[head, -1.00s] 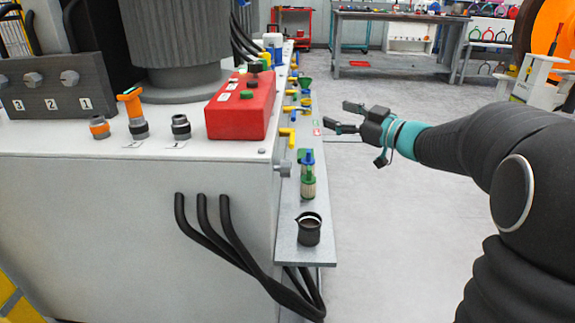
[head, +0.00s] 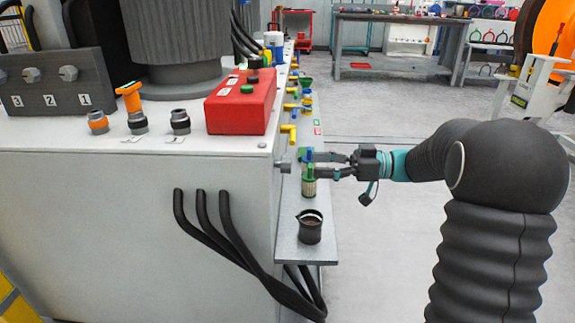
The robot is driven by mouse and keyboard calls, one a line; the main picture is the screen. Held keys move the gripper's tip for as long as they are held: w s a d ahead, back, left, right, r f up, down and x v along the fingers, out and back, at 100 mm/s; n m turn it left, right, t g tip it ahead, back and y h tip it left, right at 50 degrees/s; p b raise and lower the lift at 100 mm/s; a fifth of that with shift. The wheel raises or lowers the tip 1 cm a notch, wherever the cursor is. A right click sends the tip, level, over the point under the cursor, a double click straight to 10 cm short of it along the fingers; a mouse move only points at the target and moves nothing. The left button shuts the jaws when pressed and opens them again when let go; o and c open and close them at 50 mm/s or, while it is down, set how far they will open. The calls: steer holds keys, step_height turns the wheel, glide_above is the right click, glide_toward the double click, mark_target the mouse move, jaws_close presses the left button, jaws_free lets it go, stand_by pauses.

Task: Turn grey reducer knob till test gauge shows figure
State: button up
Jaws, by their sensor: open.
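A small grey knob (head: 283,165) sticks out of the right side of the white cabinet, just below its top edge. I take it to be the reducer knob. My gripper (head: 314,165) is open, its two fingers pointing left towards the knob with a gap between them and it. The fingertips overlap in the picture with a green-and-blue-topped fitting (head: 309,187) on the side shelf. I cannot tell whether they touch it. No gauge face or figure is readable in this view.
The narrow side shelf (head: 318,250) carries a black cup (head: 309,228) and several yellow, blue and green fittings farther back. A red box (head: 241,103) with buttons stands on the cabinet top (head: 220,150). Black hoses (head: 215,235) run down the front.

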mark_target(287, 164)
steer(key=a, duration=0.7)
steer(key=shift+a, duration=0.4)
steer(key=c, duration=1.1)
steer(key=shift+r, duration=0.1)
steer(key=shift+c, duration=0.2)
steer(key=shift+r+m+p, duration=0.15)
steer(key=shift+m+p, duration=0.25)
steer(key=shift+p, duration=0.75)
steer(key=shift+f+p, duration=0.2)
steer(key=shift+p, duration=0.1)
